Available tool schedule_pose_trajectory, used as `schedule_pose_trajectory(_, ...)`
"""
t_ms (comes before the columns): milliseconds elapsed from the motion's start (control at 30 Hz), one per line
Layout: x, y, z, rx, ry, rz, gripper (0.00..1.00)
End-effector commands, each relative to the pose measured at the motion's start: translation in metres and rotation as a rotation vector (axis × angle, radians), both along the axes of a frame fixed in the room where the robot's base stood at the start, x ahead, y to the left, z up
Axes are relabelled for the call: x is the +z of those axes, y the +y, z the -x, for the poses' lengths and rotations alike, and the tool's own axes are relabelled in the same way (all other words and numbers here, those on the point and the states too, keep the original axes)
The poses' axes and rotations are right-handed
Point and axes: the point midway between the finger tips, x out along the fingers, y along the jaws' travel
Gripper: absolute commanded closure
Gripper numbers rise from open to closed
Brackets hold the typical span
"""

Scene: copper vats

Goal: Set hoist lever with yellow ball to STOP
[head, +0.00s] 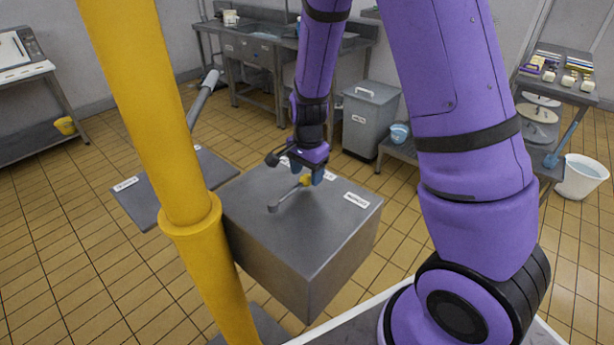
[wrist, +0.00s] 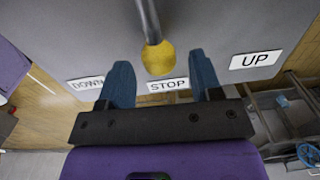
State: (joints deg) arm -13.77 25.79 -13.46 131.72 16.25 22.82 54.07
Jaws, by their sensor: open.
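The hoist lever (head: 287,195) is a grey rod on top of a grey metal box (head: 300,247), with a yellow ball (head: 305,180) at its end. In the wrist view the yellow ball (wrist: 158,58) lies just short of the STOP label (wrist: 168,85), so the lever points roughly at STOP. The DOWN label (wrist: 86,83) is to the left and the UP label (wrist: 255,60) to the right. My gripper (head: 307,173) is open, its blue fingers either side of the ball. In the wrist view gaps show between the ball and both fingertips of my gripper (wrist: 162,65).
A thick yellow post (head: 160,120) stands left of the box, close to the camera. A second grey panel (head: 150,205) with another lever is behind it. A grey bin (head: 370,118) and a metal sink bench (head: 255,55) stand behind my arm.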

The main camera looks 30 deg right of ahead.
Motion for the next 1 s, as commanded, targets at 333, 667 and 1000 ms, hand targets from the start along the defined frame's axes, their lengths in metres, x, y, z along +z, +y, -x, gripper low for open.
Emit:
schedule_pose_trajectory(333, 0.062, 0.000, 0.001, 0.000, -0.005, -0.001, 0.41)
schedule_pose_trajectory(667, 0.090, -0.001, 0.002, -0.002, -0.001, 0.000, 0.41)
schedule_pose_trajectory(1000, 0.090, -0.001, 0.002, -0.002, 0.000, 0.000, 0.41)
